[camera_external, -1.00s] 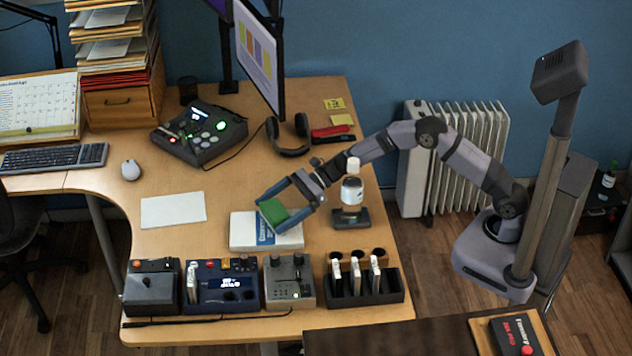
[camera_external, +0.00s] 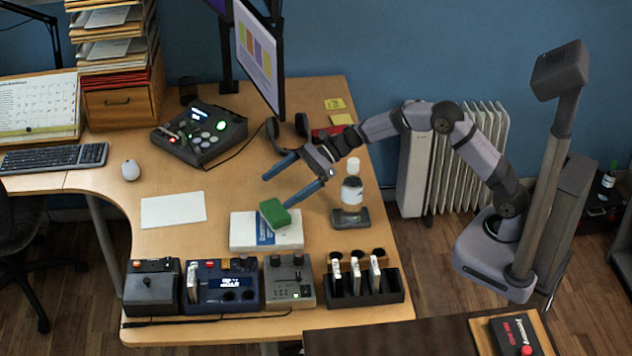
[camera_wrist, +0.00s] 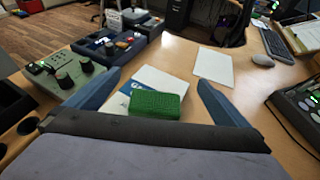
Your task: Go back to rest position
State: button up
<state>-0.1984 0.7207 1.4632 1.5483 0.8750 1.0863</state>
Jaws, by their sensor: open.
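My gripper (camera_external: 292,178) is open and empty, raised over the desk behind and above the green block. In the wrist view its two blue fingers (camera_wrist: 160,95) stand wide apart. The green block (camera_external: 275,214) rests on the white book (camera_external: 245,232) with a blue patch. In the wrist view the green block (camera_wrist: 157,104) lies between the fingers in the picture, on the book (camera_wrist: 150,78), clear of both fingers.
A white-capped bottle (camera_external: 351,190) stands on a dark base to the right of the book. Control boxes (camera_external: 222,288) and a slotted black rack (camera_external: 365,285) line the front edge. Headphones (camera_external: 287,135) and a monitor (camera_external: 258,55) are behind. A white sheet (camera_external: 173,210) lies left.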

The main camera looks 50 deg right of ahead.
dwell(0.3)
jog(key=s+d+r+n+h+p, duration=0.1)
jog(key=s+d+h+p, duration=0.15)
jog(key=d, duration=0.75)
jog(key=s+d+r+n+h+p, duration=0.15)
jog(key=d+h, duration=0.25)
jog(key=d, duration=0.6)
jog(key=s+d+f+n, duration=0.1)
jog(key=s+f+n, duration=0.1)
jog(key=s, duration=0.3)
jog(key=s+d+f+n+g+h+b, duration=0.1)
jog(key=s+f+n, duration=0.2)
jog(key=s+n, duration=0.1)
jog(key=s+d+f+n+g+h+b, duration=0.1)
jog(key=s+f+n, duration=0.1)
jog(key=s, duration=0.3)
jog(key=shift+s+d+f+n, duration=0.3)
jog(key=shift+d+f+n, duration=0.05)
jog(key=shift+d+n, duration=0.1)
jog(key=s+d+f+n+g+h+b, duration=0.1)
jog(key=s+d+f+n+g+h, duration=0.2)
jog(key=s+n, duration=0.4)
jog(key=s+d+f+n+h+b, duration=0.1)
jog(key=s+d+f+n, duration=0.3)
jog(key=s, duration=0.6)
notch_tip(320, 180, up, 18)
jog(key=p, duration=1.7)
jog(key=shift+w, duration=0.35)
jog(key=shift+d, duration=0.1)
